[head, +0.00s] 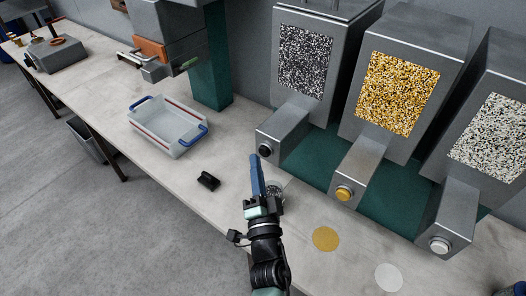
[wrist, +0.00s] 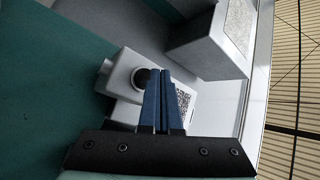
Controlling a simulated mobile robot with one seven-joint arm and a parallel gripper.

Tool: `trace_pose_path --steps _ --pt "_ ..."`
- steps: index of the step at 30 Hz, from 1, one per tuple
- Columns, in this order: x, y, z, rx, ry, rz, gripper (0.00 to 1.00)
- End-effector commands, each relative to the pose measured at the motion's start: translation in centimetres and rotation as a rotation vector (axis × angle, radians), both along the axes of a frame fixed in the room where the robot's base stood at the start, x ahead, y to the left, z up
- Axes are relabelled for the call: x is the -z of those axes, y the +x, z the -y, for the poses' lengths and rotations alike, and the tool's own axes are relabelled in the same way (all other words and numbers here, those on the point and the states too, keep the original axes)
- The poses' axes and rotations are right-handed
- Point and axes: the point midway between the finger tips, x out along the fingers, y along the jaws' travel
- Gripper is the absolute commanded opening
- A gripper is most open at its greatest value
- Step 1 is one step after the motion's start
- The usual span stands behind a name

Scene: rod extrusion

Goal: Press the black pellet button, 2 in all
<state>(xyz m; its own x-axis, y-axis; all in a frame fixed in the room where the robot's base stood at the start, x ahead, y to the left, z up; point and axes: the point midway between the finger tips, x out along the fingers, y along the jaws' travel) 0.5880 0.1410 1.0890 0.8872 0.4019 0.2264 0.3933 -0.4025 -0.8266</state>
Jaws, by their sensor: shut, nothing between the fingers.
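The black pellet button (head: 265,150) is a round black knob on the front end of the grey spout below the black-speckled hopper (head: 305,62). In the wrist view the black button (wrist: 140,77) shows just left of the fingertips, partly covered by them. My gripper (head: 254,157) is shut and empty, its blue fingers together, with the tips close to the left of the button in the head view. The wrist view also shows my gripper (wrist: 160,72). I cannot tell whether the fingertips touch the button.
Two similar dispensers stand to the right, with a yellow button (head: 344,193) and a white button (head: 439,244). A yellow disc (head: 326,239) and a white disc (head: 388,277) lie on the bench. A clear bin (head: 182,149) and a small black object (head: 208,181) are at left.

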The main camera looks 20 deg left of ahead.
Motion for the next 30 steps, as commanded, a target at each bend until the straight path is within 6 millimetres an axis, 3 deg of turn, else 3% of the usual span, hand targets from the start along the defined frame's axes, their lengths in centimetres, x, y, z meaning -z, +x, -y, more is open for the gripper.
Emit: trace_pose_path --steps 30 --pt "0.0 1.2 0.5 0.001 0.000 0.000 0.00"
